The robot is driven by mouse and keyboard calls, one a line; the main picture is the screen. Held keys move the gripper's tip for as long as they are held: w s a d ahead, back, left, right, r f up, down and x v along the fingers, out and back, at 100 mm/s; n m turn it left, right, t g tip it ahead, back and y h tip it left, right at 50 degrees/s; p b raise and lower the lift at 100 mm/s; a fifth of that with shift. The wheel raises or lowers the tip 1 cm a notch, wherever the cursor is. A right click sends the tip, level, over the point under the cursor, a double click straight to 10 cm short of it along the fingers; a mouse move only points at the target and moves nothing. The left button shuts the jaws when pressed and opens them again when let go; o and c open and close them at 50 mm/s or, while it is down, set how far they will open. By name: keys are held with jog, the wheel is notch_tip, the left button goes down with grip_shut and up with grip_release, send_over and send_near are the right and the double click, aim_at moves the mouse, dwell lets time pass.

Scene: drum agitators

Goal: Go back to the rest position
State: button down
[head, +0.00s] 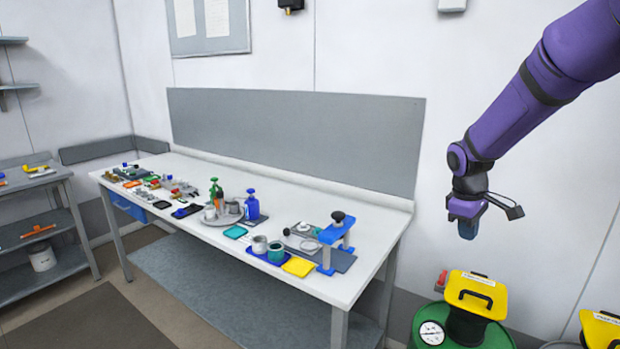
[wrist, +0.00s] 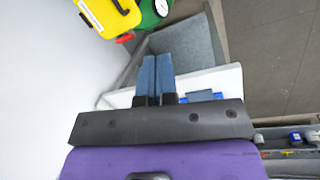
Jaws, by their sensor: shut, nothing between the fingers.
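My gripper (head: 467,229) hangs at the end of my purple arm at the right of the head view, pointing down, in the air. It is to the right of the workbench and above the yellow-topped green drum, apart from both. In the wrist view the two blue fingers of my gripper (wrist: 155,62) lie side by side, shut, with nothing between them. No rest position marker shows in either view.
A green drum (head: 474,331) with a yellow handled unit (head: 475,295) stands below my gripper. Another yellow unit (head: 602,330) is at the right edge. The white workbench (head: 350,287) holds bottles, cups and a blue press frame (head: 326,250). A shelf (head: 45,188) stands left.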

jog(key=s+a+r+m+t+y, duration=0.1)
jog(key=s+a+r+m+t, duration=0.25)
jog(key=s+r, duration=1.05)
jog(key=s+a+r+m+t+y, duration=0.1)
jog(key=s+m, duration=0.3)
jog(key=s, duration=1.3)
jog(key=shift+a+r, duration=0.35)
jog(key=shift+a, duration=0.35)
jog(key=c, duration=1.8)
grip_release()
jog(key=shift+t, duration=0.25)
jog(key=shift+c, duration=0.2)
